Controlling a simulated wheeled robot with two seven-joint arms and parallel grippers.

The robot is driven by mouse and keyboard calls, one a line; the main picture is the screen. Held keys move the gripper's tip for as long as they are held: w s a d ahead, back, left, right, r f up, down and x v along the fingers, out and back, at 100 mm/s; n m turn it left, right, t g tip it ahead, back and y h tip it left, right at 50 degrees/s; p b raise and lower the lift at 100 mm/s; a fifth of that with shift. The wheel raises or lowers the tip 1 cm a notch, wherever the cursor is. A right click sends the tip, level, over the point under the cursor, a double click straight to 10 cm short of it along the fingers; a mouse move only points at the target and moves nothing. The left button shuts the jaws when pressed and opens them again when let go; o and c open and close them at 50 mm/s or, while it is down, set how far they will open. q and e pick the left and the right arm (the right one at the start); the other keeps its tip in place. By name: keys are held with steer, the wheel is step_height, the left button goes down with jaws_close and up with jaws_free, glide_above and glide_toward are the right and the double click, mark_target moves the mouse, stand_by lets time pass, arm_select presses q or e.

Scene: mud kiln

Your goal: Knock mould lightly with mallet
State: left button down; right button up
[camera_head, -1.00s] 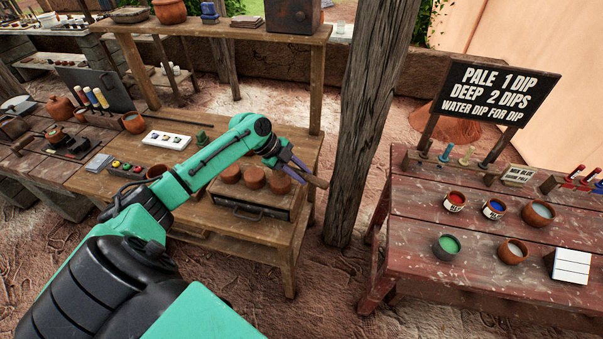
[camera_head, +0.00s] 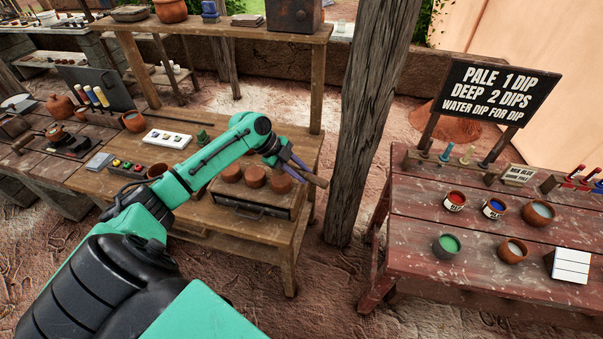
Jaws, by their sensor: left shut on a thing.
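My left arm reaches across the wooden bench from the left. Several round reddish-brown clay pieces (camera_head: 254,176) sit in a row on a dark box-like tray (camera_head: 250,205) just below and left of the gripper. The mallet is at the right end of this row; I cannot tell whether it touches anything. I cannot make out for certain which piece is the mould. My right gripper does not show.
A wooden post (camera_head: 362,120) stands close to the right of the mallet. A shelf (camera_head: 220,32) spans above the bench behind the arm. A red table (camera_head: 420,205) with paint pots and a sign (camera_head: 493,92) stands at the right.

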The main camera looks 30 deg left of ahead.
arm_select(q)
steer(key=shift+f, duration=0.15)
stand_by(0.3)
steer(key=shift+w, duration=0.1)
stand_by(0.5)
steer(key=shift+f, duration=0.1)
stand_by(0.3)
step_height(320, 180, up, 4)
steer(key=p, duration=0.3)
